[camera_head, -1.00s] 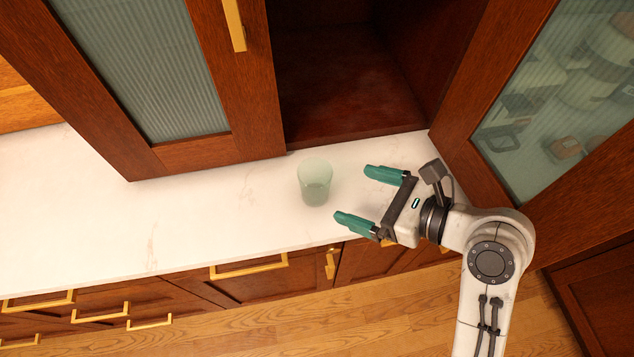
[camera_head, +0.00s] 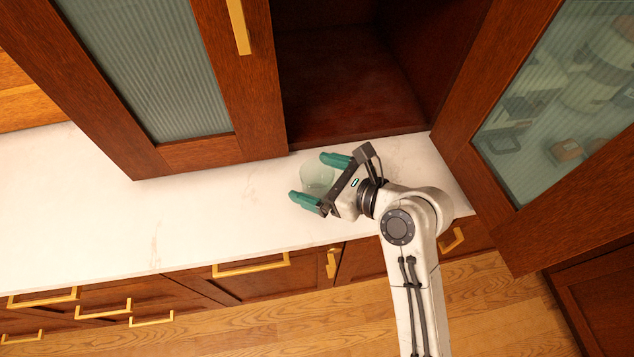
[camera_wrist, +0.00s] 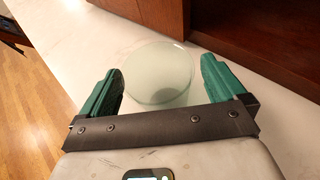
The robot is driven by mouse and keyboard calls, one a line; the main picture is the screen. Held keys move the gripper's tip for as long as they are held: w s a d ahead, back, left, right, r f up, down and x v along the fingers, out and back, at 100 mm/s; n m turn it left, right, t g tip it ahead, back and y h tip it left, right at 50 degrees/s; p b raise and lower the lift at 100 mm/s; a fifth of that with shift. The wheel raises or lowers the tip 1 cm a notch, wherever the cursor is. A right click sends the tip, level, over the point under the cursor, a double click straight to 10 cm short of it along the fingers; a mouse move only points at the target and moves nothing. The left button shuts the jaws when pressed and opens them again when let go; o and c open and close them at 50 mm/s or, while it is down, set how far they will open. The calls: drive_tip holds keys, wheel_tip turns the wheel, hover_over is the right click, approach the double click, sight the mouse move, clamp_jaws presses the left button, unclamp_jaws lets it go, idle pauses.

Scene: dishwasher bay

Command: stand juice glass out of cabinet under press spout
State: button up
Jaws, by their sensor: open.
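The juice glass (camera_head: 317,178) is clear, pale green and stands upright on the white counter, in front of the open cabinet. My gripper (camera_head: 314,178) is open, with one green finger on each side of the glass. In the wrist view the glass (camera_wrist: 158,73) stands between the two fingers of my gripper (camera_wrist: 165,88), with a gap visible on each side. The fingers and palm hide part of the glass in the head view. No press spout is in view.
The cabinet (camera_head: 345,85) is open and its visible floor is bare. A glass-paned door (camera_head: 160,70) hangs at the left and another open door (camera_head: 555,110) stands at the right, near my arm. The white counter (camera_head: 120,220) is clear to the left.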

drive_tip(key=shift+f, duration=0.1)
drive_tip(key=c, duration=1.3)
